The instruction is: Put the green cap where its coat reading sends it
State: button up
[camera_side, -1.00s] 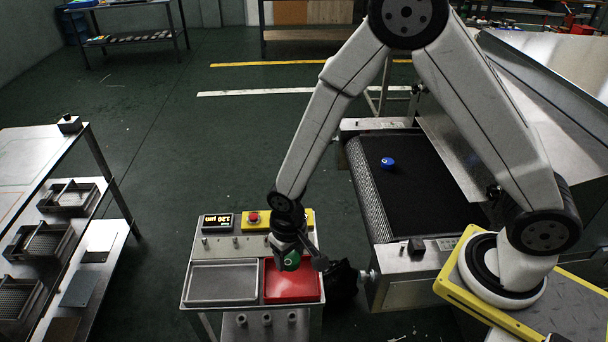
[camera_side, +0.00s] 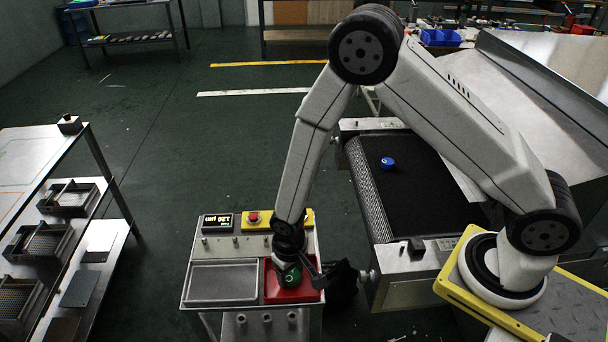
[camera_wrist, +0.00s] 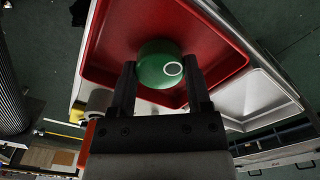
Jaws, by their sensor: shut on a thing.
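The green cap (camera_wrist: 158,66) with a white ring mark is between the fingers of my gripper (camera_wrist: 160,82), which is shut on it. In the side view the cap (camera_side: 291,276) is low over or in the red tray (camera_side: 310,291); I cannot tell whether it touches the tray floor. The red tray (camera_wrist: 215,55) fills much of the wrist view behind the cap. The grey tray (camera_side: 222,283) beside it is empty. The coat gauge display (camera_side: 217,221) reads about 120 µm.
A blue cap (camera_side: 388,163) lies on the black conveyor belt (camera_side: 430,190). A red button on a yellow box (camera_side: 254,218) stands behind the trays.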

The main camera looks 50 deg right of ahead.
aim_at(292, 273)
jog(key=shift+f, duration=0.2)
jog(key=shift+f, duration=0.15)
jog(key=o, duration=1.3)
jog(key=shift+r, duration=6.15)
jog(key=shift+d, duration=0.1)
jog(key=s+d+r+t, duration=0.1)
jog(key=s+d+r, duration=0.1)
jog(key=d, duration=0.2)
jog(key=s+d+r, duration=0.2)
jog(key=d+r, duration=0.1)
jog(key=d, duration=0.1)
jog(key=s+d+r+t, duration=0.1)
jog(key=s+d+r, duration=0.1)
jog(key=d, duration=0.3)
jog(key=shift+s+r+n+t, duration=0.1)
jog(key=shift+r+n+t, duration=0.2)
jog(key=shift+r+n, duration=0.15)
